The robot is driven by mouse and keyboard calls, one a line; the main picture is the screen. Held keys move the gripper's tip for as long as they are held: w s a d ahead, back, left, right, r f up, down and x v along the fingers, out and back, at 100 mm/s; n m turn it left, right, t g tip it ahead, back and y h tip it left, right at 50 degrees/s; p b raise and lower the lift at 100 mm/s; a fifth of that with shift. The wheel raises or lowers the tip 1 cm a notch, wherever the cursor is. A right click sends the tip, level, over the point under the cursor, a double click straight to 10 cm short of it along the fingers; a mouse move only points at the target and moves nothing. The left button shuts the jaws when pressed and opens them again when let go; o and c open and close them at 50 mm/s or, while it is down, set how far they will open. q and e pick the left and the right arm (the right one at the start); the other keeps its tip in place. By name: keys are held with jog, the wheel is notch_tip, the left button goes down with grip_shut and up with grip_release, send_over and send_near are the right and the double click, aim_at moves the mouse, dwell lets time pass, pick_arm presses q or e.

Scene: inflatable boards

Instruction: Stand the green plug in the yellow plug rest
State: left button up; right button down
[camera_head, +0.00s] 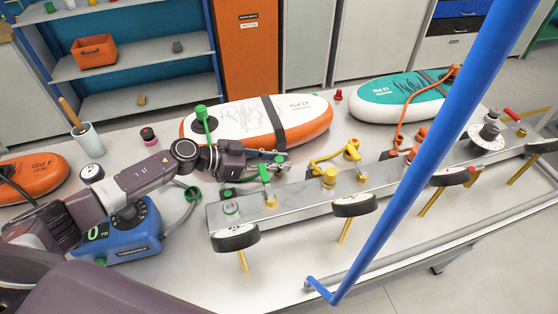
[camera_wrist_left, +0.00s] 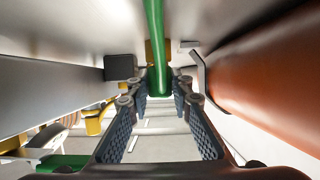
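My left gripper (camera_head: 277,162) is between the orange-and-white board and the grey manifold bar. In the left wrist view, its fingers (camera_wrist_left: 161,90) are closed on both sides of a green rod, which I take as the green plug (camera_wrist_left: 156,40). In the head view the plug is mostly hidden at the fingertips. A yellow cup-like fitting (camera_head: 329,178) on the bar, right of the gripper, looks like the yellow plug rest, though I cannot be sure; yellow fittings also show in the left wrist view (camera_wrist_left: 95,122). My right gripper is not in view.
A blue pole (camera_head: 430,150) crosses the right side.

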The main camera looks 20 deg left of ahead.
pick_arm(q)
jog(key=o, duration=0.3)
jog(key=shift+r, duration=0.1)
jog(key=b+v, duration=0.1)
jog(key=v, duration=0.9)
jog(key=shift+s+a+b, duration=0.25)
jog(key=shift+b, duration=0.05)
jog(key=shift+s+a+r, duration=0.25)
jog(key=shift+a+r, duration=0.1)
jog(key=shift+a, duration=0.05)
jog(key=shift+r, duration=0.15)
